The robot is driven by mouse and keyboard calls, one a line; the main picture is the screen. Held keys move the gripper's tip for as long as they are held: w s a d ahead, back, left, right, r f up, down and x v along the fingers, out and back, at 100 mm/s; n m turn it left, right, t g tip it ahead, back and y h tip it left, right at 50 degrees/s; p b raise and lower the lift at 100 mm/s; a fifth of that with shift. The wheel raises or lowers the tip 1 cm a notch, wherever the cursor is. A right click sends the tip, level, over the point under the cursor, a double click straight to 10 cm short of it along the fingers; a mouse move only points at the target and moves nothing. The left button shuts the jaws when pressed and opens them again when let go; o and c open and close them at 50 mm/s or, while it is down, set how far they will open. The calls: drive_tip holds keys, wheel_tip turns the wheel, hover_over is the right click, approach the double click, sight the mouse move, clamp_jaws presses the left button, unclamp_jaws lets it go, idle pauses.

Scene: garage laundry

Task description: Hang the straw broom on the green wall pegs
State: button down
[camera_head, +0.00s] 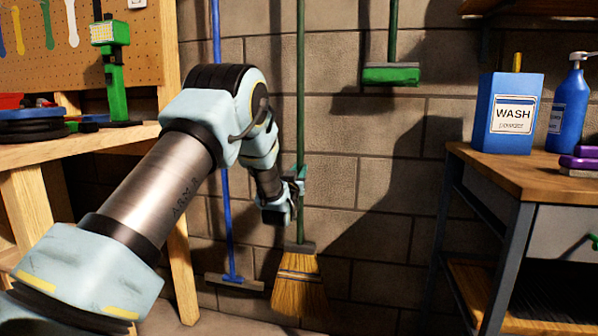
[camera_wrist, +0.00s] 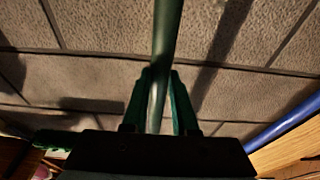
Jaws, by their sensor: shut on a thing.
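The straw broom (camera_head: 299,289) hangs upright with its bristles down in front of the block wall, in the middle of the head view. Its green handle (camera_head: 300,90) runs up out of the top of the picture. My gripper (camera_head: 299,186) is shut on the handle a little above the bristles. In the wrist view the green fingers (camera_wrist: 160,85) close on both sides of the handle (camera_wrist: 168,30). The green wall pegs cannot be made out in either view. I cannot tell whether the broom's upper end touches anything.
A green brush head (camera_head: 391,75) hangs on the wall to the right. A workbench (camera_head: 80,153) is at left. A wooden-topped table (camera_head: 520,185) with a WASH box (camera_head: 505,114) and blue bottle (camera_head: 570,105) is at right.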

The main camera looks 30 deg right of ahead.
drive_tip(key=shift+f+b, duration=0.3)
drive_tip(key=shift+b, duration=0.05)
drive_tip(key=c, duration=0.6)
unclamp_jaws()
drive_tip(key=shift+c, duration=0.2)
drive_tip(key=shift+o, duration=0.2)
drive_tip(key=shift+f, duration=0.15)
